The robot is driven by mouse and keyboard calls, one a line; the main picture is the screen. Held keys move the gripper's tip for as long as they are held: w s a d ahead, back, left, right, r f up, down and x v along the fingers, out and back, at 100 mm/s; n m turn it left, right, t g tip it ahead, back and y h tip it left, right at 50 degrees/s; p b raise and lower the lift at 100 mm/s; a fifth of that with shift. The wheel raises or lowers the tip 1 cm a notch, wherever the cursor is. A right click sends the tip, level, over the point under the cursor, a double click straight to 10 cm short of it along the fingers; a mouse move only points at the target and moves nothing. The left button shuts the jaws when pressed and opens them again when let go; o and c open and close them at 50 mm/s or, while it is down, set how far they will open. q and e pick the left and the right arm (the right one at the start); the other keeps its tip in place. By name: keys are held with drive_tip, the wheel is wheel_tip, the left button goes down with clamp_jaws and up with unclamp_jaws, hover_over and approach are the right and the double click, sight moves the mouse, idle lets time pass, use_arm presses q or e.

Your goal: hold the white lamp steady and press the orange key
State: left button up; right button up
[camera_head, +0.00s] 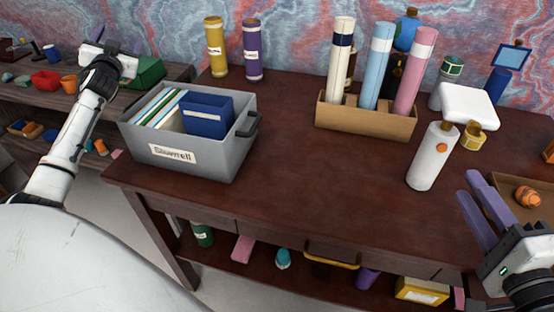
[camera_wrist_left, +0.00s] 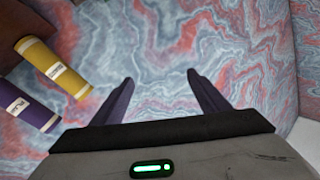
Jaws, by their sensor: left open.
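The white lamp (camera_head: 428,170) is an upright white cylinder on the right part of the desk in the head view. The orange key (camera_head: 442,147) is a small round button high on its side. My right gripper (camera_head: 468,186) is at the lower right, close to the lamp but apart from it. Its two purple fingers are spread with nothing visible between them. My left gripper (camera_head: 118,46) is far to the left, away from the lamp. The left wrist view shows its fingers (camera_wrist_left: 157,80) wide open and empty, facing the marbled wall. The lamp is not in that view.
A grey bin (camera_head: 225,155) with books stands at the desk's left. A wooden holder (camera_head: 365,121) with tall tubes stands behind the lamp, near a white block (camera_head: 466,105). A tray with an orange item (camera_head: 527,196) lies right. The desk's middle front is clear.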

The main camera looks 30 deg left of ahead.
use_arm(q)
drive_tip(key=w+d+r+m+t+h, duration=0.45)
drive_tip(key=d+r+m, duration=0.25)
drive_tip(key=d, duration=0.3)
drive_tip(key=w+d+r+m+t+h, duration=0.45)
drive_tip(key=d+r+m, duration=0.2)
drive_tip(key=d, duration=0.35)
drive_tip(key=d+r+m+h, duration=0.2)
drive_tip(key=d+m+h, duration=0.65)
drive_tip(key=d, duration=0.35)
drive_tip(key=d+r+m+h, duration=0.3)
drive_tip(key=d+m+h, duration=0.5)
drive_tip(key=d+m, duration=0.3)
drive_tip(key=d+f+m+g, duration=0.6)
drive_tip(key=d+f+m, duration=0.7)
drive_tip(key=d+f, duration=1.45)
drive_tip(key=y, duration=0.2)
approach(417, 170)
drive_tip(key=shift+w+d+r, duration=0.3)
drive_tip(key=shift+w, duration=0.2)
drive_tip(key=shift+w+d+r, duration=0.3)
drive_tip(key=shift+w, duration=0.2)
drive_tip(key=shift+w+d+f+y, duration=0.1)
drive_tip(key=shift+d+f+y, duration=0.05)
drive_tip(key=shift+f+y, duration=0.15)
drive_tip(key=x, duration=1)
drive_tip(key=shift+f, duration=0.1)
